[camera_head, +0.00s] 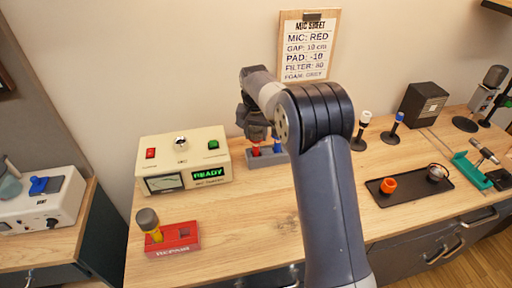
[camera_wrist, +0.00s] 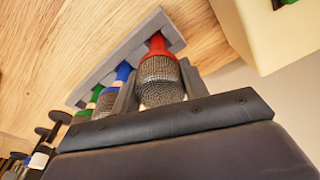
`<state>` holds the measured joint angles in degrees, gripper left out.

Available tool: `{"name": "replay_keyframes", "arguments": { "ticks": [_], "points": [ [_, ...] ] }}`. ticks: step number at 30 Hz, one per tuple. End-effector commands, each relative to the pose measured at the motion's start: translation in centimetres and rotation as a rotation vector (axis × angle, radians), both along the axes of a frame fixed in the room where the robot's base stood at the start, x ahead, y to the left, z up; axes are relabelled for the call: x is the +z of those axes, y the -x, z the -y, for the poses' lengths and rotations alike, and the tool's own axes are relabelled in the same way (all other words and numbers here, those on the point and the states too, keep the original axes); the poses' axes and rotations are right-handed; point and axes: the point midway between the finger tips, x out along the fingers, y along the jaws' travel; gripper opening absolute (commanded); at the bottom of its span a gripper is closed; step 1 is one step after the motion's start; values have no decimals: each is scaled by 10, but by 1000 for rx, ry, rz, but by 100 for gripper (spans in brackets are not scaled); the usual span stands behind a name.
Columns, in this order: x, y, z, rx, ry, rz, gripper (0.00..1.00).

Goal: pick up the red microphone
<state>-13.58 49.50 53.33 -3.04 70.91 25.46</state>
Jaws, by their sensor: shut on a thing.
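The red microphone (camera_wrist: 160,68) has a red collar and a silver mesh head. It stands in the grey rack (camera_wrist: 110,58), its red lower part meeting the rack's slot. My gripper (camera_wrist: 158,76) is shut on the mesh head, one finger on each side. In the head view, my gripper (camera_head: 256,132) reaches down over the grey rack (camera_head: 268,160), and a bit of the red microphone (camera_head: 255,148) shows below it. My arm hides part of the rack. A blue microphone (camera_wrist: 116,86) and a green one (camera_wrist: 88,106) stand beside it in the rack.
A cream tester box (camera_head: 185,160) reading READY stands left of the rack. A red repair stand (camera_head: 172,240) holds a yellow microphone (camera_head: 150,224) at the front left. A black tray (camera_head: 410,192) lies to the right. A clipboard (camera_head: 308,45) hangs on the wall behind.

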Motion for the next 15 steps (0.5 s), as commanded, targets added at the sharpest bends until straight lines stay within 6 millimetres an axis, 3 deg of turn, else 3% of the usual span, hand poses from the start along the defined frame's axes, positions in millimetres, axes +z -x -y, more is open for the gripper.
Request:
{"name": "replay_keyframes", "arguments": {
  "ticks": [7, 15],
  "points": [
    [0, 0, 0, 0, 0, 0, 0],
    [2, 0, 0, 0, -1, 2, 0]
  ]
}}
